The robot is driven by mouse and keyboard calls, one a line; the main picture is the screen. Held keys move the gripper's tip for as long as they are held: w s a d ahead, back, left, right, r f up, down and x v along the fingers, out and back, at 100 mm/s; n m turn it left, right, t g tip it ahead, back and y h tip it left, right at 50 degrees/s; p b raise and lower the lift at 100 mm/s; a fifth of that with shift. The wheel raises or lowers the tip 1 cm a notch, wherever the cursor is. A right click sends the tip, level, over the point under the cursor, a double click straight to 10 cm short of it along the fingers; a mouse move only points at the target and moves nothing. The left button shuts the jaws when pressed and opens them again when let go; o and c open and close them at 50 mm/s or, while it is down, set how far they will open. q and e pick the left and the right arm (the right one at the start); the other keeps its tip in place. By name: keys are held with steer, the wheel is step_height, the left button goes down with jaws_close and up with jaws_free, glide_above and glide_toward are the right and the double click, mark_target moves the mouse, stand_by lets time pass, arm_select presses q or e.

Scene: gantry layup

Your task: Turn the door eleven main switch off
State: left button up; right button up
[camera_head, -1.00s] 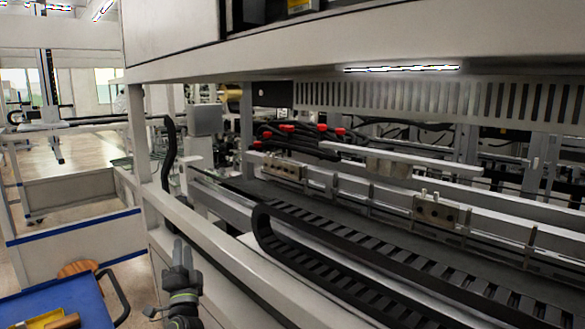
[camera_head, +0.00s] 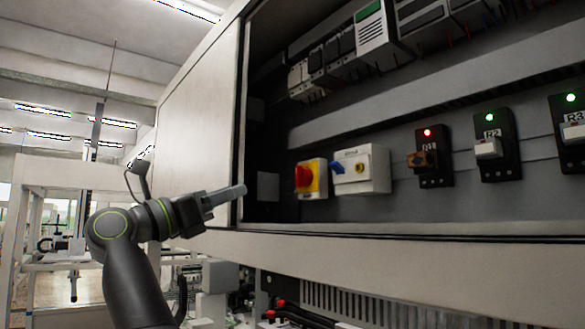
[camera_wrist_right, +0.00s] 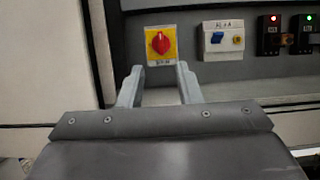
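The likely main switch is a red rotary knob on a yellow plate (camera_head: 311,178), mounted low at the left of the open cabinet. It also shows in the right wrist view (camera_wrist_right: 160,43), with a small label below it that I cannot read. The knob's set position is not clear. My right gripper (camera_head: 238,191) is just left of the cabinet opening, apart from the switch. In the right wrist view my right gripper (camera_wrist_right: 159,76) is open and empty, its fingers below and either side of the switch. My left gripper is not in view.
Right of the switch is a white box (camera_head: 362,170) with a blue handle and yellow button. Further right are black modules with a red lamp (camera_head: 428,133) and green lamps (camera_head: 490,118). The cabinet's lower ledge (camera_head: 400,252) and left side panel (camera_head: 197,150) border the opening.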

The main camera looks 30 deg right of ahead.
mark_target(296, 169)
steer(key=p+x, duration=0.6)
steer(key=x, duration=0.9)
steer(key=shift+r+p, duration=0.1)
steer(key=shift+p, duration=0.25)
steer(key=shift+d+r, duration=0.1)
steer(key=shift+d, duration=0.5)
steer(key=shift+a, duration=0.15)
jaws_close()
